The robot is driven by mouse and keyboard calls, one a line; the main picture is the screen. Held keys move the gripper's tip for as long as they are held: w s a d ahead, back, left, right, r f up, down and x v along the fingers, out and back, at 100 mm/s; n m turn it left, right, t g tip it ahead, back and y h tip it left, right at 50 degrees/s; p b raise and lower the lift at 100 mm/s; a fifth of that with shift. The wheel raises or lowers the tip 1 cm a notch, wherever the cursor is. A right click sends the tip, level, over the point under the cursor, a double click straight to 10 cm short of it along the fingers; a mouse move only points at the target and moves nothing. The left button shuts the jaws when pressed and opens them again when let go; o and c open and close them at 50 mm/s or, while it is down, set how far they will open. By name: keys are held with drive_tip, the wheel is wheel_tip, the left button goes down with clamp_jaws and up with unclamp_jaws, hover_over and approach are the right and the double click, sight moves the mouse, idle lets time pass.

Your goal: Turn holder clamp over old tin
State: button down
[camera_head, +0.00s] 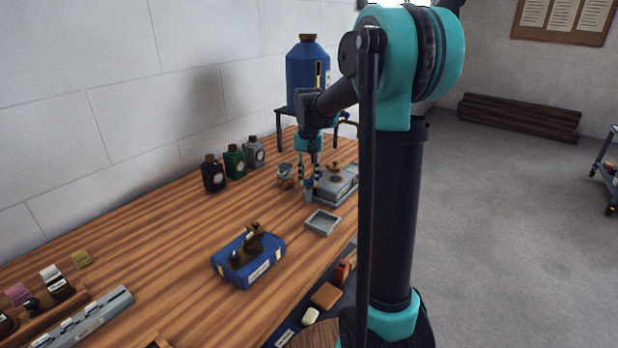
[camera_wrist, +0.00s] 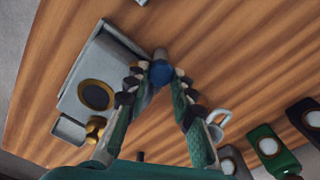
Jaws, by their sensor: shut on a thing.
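My gripper (camera_head: 309,188) points down at the left end of a grey metal holder (camera_head: 342,186) on the wooden bench. In the wrist view, the fingertips (camera_wrist: 157,78) close around a small blue-ended grey knob (camera_wrist: 160,70) beside the holder's corner. The holder (camera_wrist: 112,62) carries a dark round piece with a brass rim (camera_wrist: 97,95) and a brass knob (camera_wrist: 95,127). I cannot tell for sure which part is the clamp or the old tin. The fingers partly hide the blue-ended piece, and my arm hides the holder's right end in the head view.
Three bottles (camera_head: 234,162) stand near the wall. A shallow grey tray (camera_head: 322,222) and a blue box with brass fittings (camera_head: 249,258) lie nearer. A large blue tank (camera_head: 307,75) stands behind. The bench's middle is clear.

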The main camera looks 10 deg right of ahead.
sight(308, 180)
drive_tip(key=n, duration=0.3)
drive_tip(key=shift+n, duration=0.3)
drive_tip(key=shift+a+n, duration=0.1)
drive_tip(key=shift+n, duration=1.8)
drive_tip(key=c, duration=1.3)
unclamp_jaws()
drive_tip(key=shift+r, duration=0.15)
wheel_tip(308, 180, up, 12)
drive_tip(key=shift+f, duration=0.15)
